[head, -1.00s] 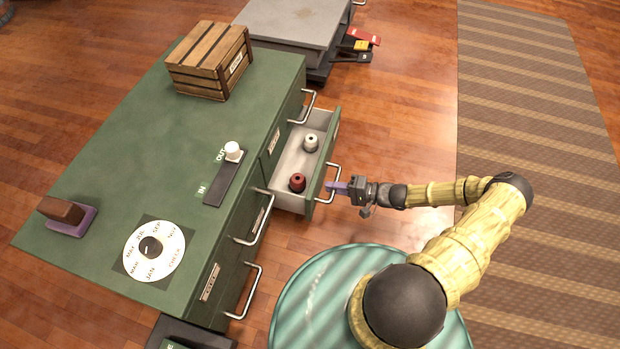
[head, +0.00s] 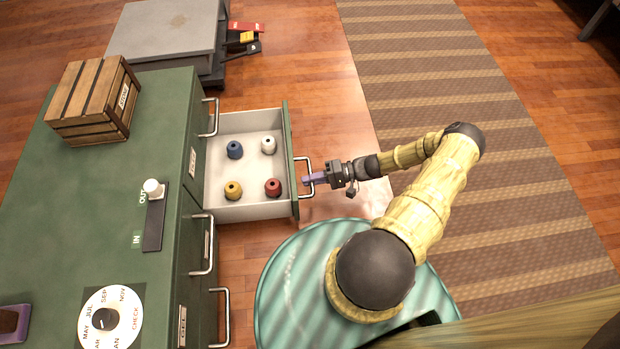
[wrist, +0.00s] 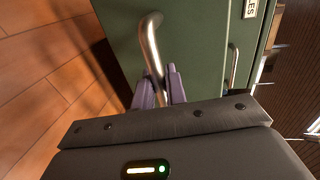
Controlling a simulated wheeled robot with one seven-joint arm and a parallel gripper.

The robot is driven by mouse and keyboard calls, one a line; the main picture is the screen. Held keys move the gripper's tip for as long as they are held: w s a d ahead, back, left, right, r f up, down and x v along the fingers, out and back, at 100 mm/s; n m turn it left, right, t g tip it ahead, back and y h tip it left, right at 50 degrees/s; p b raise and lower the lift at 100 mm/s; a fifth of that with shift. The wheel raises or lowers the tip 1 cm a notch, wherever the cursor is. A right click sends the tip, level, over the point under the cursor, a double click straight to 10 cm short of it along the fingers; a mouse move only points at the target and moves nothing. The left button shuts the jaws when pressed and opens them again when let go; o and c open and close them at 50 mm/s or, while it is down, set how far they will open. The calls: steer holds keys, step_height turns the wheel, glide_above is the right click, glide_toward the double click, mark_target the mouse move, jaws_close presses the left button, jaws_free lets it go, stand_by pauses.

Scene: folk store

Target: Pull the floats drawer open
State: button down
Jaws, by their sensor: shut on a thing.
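A drawer (head: 236,121) of the green cabinet stands well open in the head view, with blue, white, yellow and red spool-shaped pieces inside. I cannot read a label on its front (head: 290,150). My gripper (head: 310,180) is shut on the drawer's metal bar handle (head: 304,164). In the wrist view the purple fingers of my gripper (wrist: 160,90) sit on both sides of the handle (wrist: 151,45).
Other closed drawers with handles (head: 209,245) are on the cabinet front. A wooden crate (head: 95,100), a slider marked IN and OUT (head: 154,218) and a month dial (head: 110,318) are on the cabinet top. A grey platform (head: 165,38) stands behind.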

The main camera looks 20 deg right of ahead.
steer(key=c, duration=1.5)
jaws_free()
steer(key=p+v, duration=0.5)
steer(key=v, duration=1.2)
steer(key=shift+s+d, duration=0.1)
steer(key=shift+d, duration=0.2)
